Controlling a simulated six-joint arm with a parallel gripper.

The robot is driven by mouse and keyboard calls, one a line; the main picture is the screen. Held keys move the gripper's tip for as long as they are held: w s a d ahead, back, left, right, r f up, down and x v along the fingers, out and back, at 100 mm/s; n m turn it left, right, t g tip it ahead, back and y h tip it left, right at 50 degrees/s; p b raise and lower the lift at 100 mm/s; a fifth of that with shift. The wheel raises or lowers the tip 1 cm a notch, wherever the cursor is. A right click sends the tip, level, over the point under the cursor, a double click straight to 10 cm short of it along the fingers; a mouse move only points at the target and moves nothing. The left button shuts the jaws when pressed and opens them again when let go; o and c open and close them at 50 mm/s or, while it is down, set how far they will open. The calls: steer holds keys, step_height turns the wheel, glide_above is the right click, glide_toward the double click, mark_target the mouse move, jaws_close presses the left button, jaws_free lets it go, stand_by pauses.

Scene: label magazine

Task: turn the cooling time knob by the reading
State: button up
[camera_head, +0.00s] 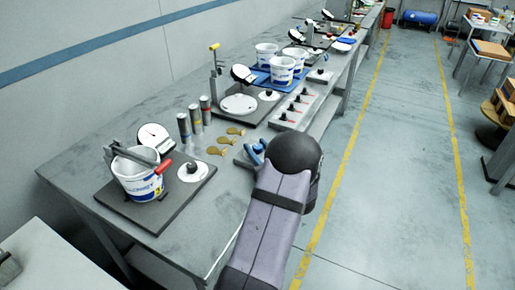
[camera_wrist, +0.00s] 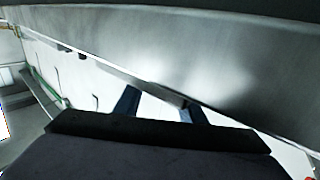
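Two stations on the bench each have a round white gauge and a dark knob on a white disc. The near station has its gauge (camera_head: 153,135) behind a tub and its knob (camera_head: 191,169) to the right. The farther station has a gauge (camera_head: 242,73) and a knob (camera_head: 268,93). I cannot read labels, so which knob is cooling time is unclear; the readings are too small to read. My gripper (camera_head: 251,153), with blue fingers, is at the bench's right edge, right of the near knob and apart from it. In the wrist view its fingers (camera_wrist: 158,104) are spread and empty.
The near white tub (camera_head: 138,178) stands clamped on a dark plate. A panel with red-marked knobs (camera_head: 297,106) is at the right edge. Bare bench (camera_head: 85,157) shows at left.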

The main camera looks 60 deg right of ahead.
steer(key=c, duration=0.7)
steer(key=shift+w+m+g+h, duration=0.1)
steer(key=shift+m+g+h, duration=0.2)
steer(key=shift+m+g+h+b, duration=0.4)
steer(key=shift+h, duration=0.1)
steer(key=o, duration=1.1)
steer(key=shift+c, duration=0.2)
